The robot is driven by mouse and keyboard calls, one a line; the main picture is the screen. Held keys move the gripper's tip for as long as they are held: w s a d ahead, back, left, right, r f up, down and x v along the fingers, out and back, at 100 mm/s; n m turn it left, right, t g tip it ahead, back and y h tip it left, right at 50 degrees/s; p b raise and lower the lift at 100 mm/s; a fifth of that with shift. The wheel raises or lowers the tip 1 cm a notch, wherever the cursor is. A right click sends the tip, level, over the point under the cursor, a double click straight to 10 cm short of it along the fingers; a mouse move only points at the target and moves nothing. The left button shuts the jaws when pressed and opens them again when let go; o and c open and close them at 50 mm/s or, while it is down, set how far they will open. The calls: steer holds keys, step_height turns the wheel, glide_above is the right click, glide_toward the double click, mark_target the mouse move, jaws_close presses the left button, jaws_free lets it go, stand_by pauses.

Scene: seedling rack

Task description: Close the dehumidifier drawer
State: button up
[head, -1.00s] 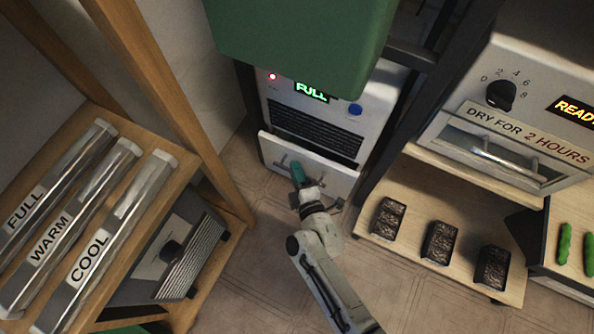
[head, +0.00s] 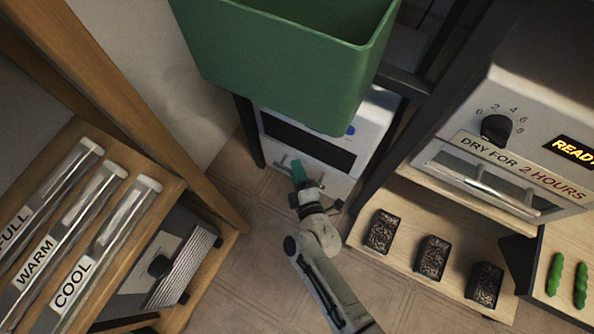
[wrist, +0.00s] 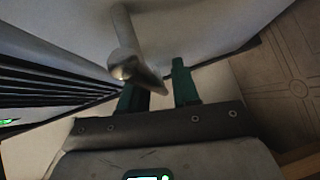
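The white dehumidifier (head: 370,120) stands below the green bin, with a dark grille on its front. Its drawer front (head: 337,184) is the pale panel under the grille, and appears close to flush with the body; whether a gap remains cannot be told. My gripper (head: 297,172) is at the drawer front, by its handle. In the wrist view the grey bar handle (wrist: 124,60) lies at the green fingers (wrist: 160,88), partly in front of the left one. The fingers are apart; I cannot tell whether they touch the handle.
The green bin (head: 290,65) overhangs the dehumidifier and hides its display. A rack leg stands on each side. A wooden shelf (head: 400,262) with dark soil blocks is at right, under a white dryer (head: 540,90). A wooden rack with labelled tubes is at left. Floor between is clear.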

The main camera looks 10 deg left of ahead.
steer(key=shift+w+r, duration=0.15)
steer(key=shift+r, duration=0.1)
steer(key=p+v, duration=0.3)
steer(key=v, duration=0.8)
steer(key=shift+f+p, duration=0.2)
steer(key=shift+p, duration=0.2)
